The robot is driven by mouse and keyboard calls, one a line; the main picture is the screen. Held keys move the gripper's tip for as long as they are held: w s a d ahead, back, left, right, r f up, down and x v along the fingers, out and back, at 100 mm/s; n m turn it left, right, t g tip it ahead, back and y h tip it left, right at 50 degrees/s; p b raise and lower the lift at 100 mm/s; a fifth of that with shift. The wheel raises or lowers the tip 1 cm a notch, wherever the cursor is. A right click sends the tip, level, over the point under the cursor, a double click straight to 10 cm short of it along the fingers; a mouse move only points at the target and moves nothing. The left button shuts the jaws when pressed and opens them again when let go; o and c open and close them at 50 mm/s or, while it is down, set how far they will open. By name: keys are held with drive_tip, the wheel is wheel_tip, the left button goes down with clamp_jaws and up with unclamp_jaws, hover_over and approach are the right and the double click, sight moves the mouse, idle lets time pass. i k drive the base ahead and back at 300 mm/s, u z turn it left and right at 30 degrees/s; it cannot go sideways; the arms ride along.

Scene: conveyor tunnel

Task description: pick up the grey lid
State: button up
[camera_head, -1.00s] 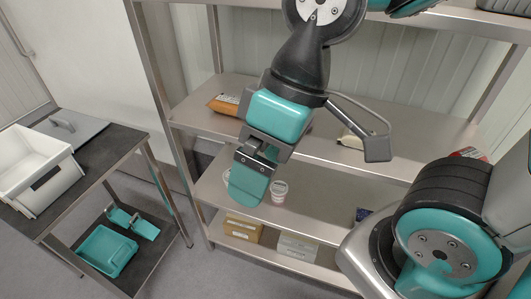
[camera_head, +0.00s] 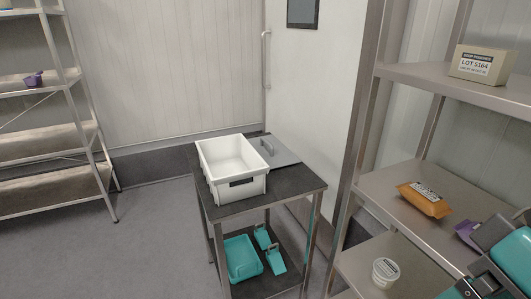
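The grey lid (camera_head: 284,152) lies flat on the dark top of a small cart (camera_head: 258,209), with its raised handle upward. It is right of and behind a white crate (camera_head: 203,162), which hides part of its left side. My gripper (camera_head: 470,287) shows only partly at the lower right corner, in front of the shelving and far from the lid. Its fingers are cut off by the picture edge, so I cannot tell whether they are open or hold anything.
The cart's lower shelf holds a teal tub (camera_head: 242,258) and teal tools (camera_head: 270,250). A metal rack (camera_head: 370,190) stands at right, bearing an orange packet (camera_head: 423,199), a white tub (camera_head: 385,271) and a box (camera_head: 482,64). Floor (camera_head: 150,245) left of the cart is clear.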

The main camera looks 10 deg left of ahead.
sight(275, 154)
drive_tip(key=k, duration=0.65)
drive_tip(key=u, duration=0.65)
drive_tip(key=i, duration=0.7)
drive_tip(key=u, duration=0.7)
drive_tip(key=i, duration=1.8)
drive_tip(key=z, duration=0.75)
